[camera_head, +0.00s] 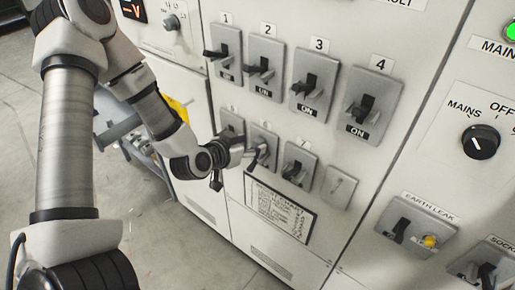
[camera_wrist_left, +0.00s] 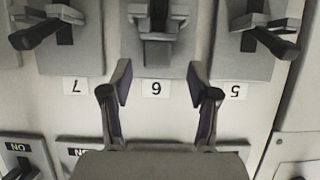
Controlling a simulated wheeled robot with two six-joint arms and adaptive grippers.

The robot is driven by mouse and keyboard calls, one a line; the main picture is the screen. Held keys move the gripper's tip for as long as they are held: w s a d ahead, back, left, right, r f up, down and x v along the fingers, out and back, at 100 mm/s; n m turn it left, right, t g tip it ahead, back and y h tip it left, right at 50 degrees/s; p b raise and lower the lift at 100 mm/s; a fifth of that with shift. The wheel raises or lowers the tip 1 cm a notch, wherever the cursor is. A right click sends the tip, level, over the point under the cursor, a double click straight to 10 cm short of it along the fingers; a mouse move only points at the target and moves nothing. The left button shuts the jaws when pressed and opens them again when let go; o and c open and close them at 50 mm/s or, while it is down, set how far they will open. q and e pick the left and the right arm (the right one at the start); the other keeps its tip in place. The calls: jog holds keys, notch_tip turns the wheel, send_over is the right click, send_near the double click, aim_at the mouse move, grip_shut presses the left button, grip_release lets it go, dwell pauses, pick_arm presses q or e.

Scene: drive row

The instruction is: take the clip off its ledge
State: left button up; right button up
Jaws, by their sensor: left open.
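My left gripper (camera_head: 250,157) reaches across to the lower row of breaker switches on the panel. In the left wrist view its two fingers (camera_wrist_left: 160,84) are spread on either side of the label 6, with nothing between them. Beyond them is the plate of switch 6 (camera_wrist_left: 179,57), carrying a grey piece (camera_wrist_left: 157,20) that is cut off by the picture's edge. I cannot tell surely whether that piece is the clip. In the head view the gripper partly hides this plate. My right gripper is not in view.
Switch 7 (camera_head: 294,170) and a blank plate (camera_head: 339,187) sit right of the gripper. Switches 1 to 4 run above it. A framed chart (camera_head: 280,208) hangs below. A grey cart (camera_head: 120,130) with something yellow stands left of the panel. The floor (camera_head: 165,235) in front is clear.

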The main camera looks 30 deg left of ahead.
pick_arm(q)
jog(key=shift+w+d+f, duration=0.25)
jog(key=shift+w, duration=0.4)
jog(key=shift+w+d+f, duration=0.2)
jog(key=shift+w+d, duration=0.05)
jog(key=shift+w, duration=0.35)
jog(key=shift+a, duration=0.1)
jog(key=shift+a+f, duration=0.1)
jog(key=shift+a, duration=0.15)
jog(key=c, duration=0.8)
jog(key=shift+s, duration=0.1)
grip_shut()
jog(key=shift+d, duration=0.15)
